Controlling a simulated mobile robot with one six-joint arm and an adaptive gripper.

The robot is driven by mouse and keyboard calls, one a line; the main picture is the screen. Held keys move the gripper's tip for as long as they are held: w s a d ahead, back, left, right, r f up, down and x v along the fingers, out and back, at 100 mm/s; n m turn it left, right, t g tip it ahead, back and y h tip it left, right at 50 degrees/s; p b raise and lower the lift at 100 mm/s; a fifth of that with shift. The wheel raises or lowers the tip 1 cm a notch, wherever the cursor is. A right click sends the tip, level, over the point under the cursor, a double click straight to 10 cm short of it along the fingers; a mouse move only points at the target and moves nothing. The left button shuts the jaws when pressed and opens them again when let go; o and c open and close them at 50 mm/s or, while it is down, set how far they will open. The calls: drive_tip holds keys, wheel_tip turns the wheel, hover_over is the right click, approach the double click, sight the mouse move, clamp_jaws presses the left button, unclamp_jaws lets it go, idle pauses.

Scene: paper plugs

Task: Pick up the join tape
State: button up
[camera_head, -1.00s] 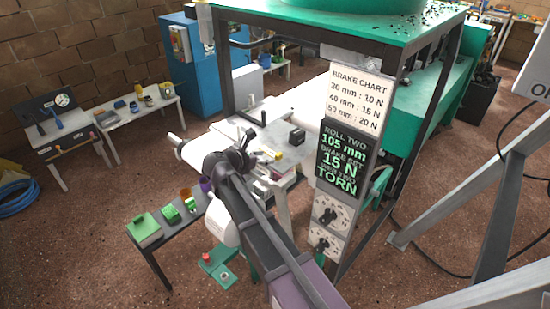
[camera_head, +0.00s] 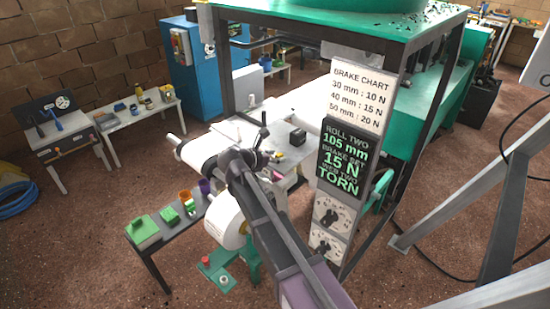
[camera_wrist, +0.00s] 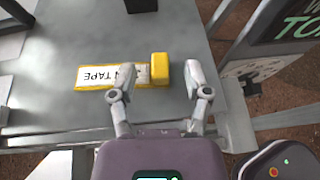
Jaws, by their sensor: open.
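A sign post (camera_head: 350,140) with a brake chart and dials stands close right of my arm. A side bench (camera_head: 155,260) holds green items and cups.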

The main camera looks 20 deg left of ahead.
drive_tip(key=shift+w+d+f, duration=0.15)
drive_tip(key=shift+w, duration=0.15)
idle(0.4)
drive_tip(key=c, duration=0.8)
